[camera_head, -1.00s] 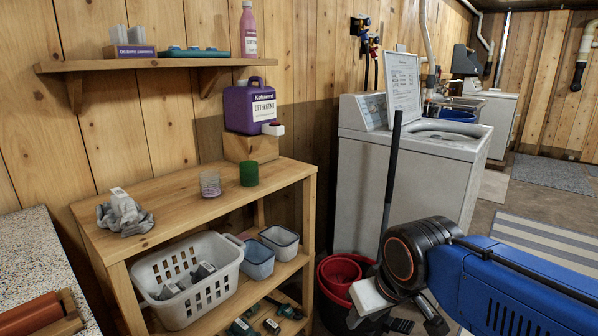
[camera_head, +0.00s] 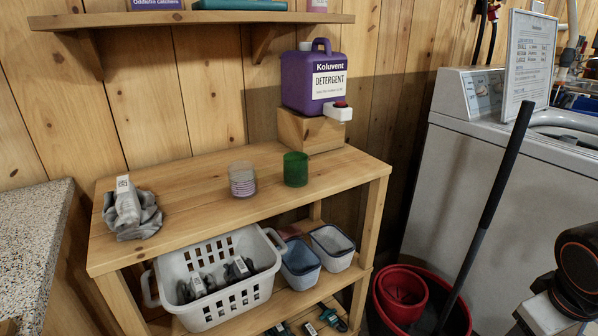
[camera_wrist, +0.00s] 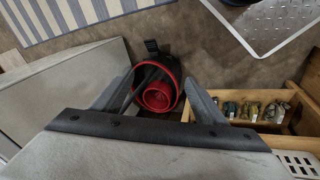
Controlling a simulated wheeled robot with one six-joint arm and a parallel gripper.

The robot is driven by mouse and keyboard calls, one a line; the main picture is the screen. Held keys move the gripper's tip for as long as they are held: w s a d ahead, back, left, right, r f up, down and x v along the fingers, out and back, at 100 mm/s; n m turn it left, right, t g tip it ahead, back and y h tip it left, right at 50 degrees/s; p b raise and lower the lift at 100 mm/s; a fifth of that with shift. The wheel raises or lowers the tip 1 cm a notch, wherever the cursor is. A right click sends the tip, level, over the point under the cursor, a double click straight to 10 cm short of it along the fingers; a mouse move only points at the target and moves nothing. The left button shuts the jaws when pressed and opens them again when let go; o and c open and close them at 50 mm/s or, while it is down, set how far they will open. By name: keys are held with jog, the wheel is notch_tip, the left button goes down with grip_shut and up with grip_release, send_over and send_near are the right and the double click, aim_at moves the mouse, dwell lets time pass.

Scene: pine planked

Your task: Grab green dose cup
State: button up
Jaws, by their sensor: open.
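The green dose cup (camera_head: 295,169) stands upright on the wooden shelf unit's top (camera_head: 200,205), in front of the wooden block under the detergent jug. A stack of clear cups with pinkish bands (camera_head: 242,179) stands just left of it, apart from it. In the wrist view, my gripper (camera_wrist: 165,75) is open, its two grey fingers spread, with nothing between them. It points down toward the floor, above a red bucket (camera_wrist: 158,92). It is well to the right of the shelf unit, away from the green cup. The green cup is not in the wrist view.
A purple detergent jug (camera_head: 311,80) sits on a wooden block (camera_head: 310,130) behind the cup. A black pole (camera_head: 494,190) rises from the bucket beside the white washer (camera_head: 440,170). The top's front is clear.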

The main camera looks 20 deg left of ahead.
jog(key=w+a+r+n+t+h, duration=0.2)
jog(key=w+a+r+n+h, duration=0.2)
jog(key=w+a+n, duration=0.5)
jog(key=n+t+y, duration=0.5)
jog(key=n+t, duration=0.8)
jog(key=n, duration=0.8)
send_near(291, 170)
jog(key=w, duration=0.7)
jog(key=shift+w+a+r, duration=0.1)
jog(key=shift+a+r, duration=0.1)
jog(key=shift+a, duration=0.05)
jog(key=w, duration=0.2)
jog(key=w+d, duration=0.1)
jog(key=w, duration=0.1)
jog(key=shift+w, duration=0.6)
jog(key=c, duration=1.1)
